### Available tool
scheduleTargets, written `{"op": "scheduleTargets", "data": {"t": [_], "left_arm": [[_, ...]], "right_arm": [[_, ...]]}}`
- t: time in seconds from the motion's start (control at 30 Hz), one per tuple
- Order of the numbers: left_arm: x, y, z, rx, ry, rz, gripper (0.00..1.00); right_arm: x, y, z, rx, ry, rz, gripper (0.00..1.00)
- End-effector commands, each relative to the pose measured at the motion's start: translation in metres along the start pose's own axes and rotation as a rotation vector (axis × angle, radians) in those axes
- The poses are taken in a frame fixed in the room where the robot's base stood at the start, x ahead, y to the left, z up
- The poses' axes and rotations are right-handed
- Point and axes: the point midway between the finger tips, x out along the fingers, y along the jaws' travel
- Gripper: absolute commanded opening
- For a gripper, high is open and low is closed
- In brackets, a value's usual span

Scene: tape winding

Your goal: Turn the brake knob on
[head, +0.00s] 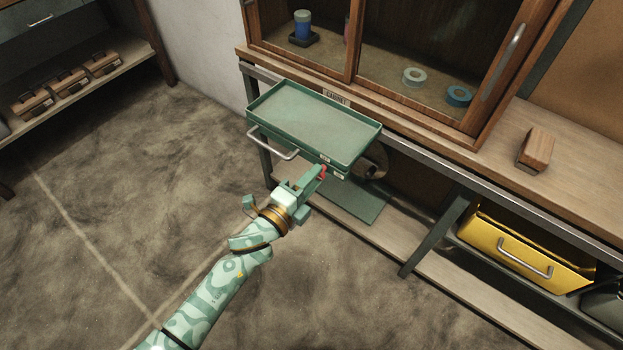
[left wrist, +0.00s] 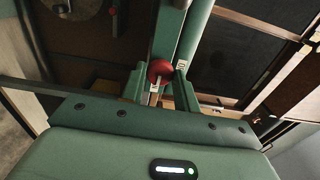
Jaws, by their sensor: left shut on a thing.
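The red brake knob (head: 322,171) sits at the front right edge of the green tray cart (head: 262,133), just under the tray rim by small white labels. In the left wrist view the knob (left wrist: 160,70) shows round and red between the two fingers. My left gripper (head: 314,174) has come in from the lower left and is shut on the knob; in the left wrist view its fingertips (left wrist: 158,82) lie on both sides of it. Part of the knob is hidden by the fingers. My right gripper is in neither view.
The tray is empty and has a metal handle (head: 272,145). Behind it a wooden cabinet (head: 354,40) holds a blue cylinder (head: 303,24) and tape rolls (head: 414,77). The floor at left is clear.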

Motion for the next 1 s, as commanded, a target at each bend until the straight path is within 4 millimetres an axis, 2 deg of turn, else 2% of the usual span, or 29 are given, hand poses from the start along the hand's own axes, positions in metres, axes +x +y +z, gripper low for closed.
{"op": "scheduleTargets", "data": {"t": [0.27,0.3,0.33,0.37,0.77,0.87,1.0], "left_arm": [[-0.001,0.002,0.000,0.002,0.000,0.005,0.08],[-0.001,0.002,0.000,0.002,0.000,0.005,0.42],[-0.001,0.002,0.000,0.001,0.000,0.005,0.50],[-0.001,0.002,0.000,0.001,0.000,0.004,0.52],[-0.001,0.001,0.000,0.000,0.000,0.002,0.52],[-0.009,0.000,0.000,0.000,-0.001,0.003,0.52],[-0.037,-0.002,0.000,0.000,-0.001,0.003,0.52]], "right_arm": [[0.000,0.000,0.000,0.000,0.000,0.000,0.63],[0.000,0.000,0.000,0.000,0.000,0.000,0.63],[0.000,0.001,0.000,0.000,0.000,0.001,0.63],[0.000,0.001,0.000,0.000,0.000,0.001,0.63],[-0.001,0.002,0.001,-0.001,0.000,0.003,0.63],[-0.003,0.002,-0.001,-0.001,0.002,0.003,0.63],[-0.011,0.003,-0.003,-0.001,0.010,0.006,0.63]]}}
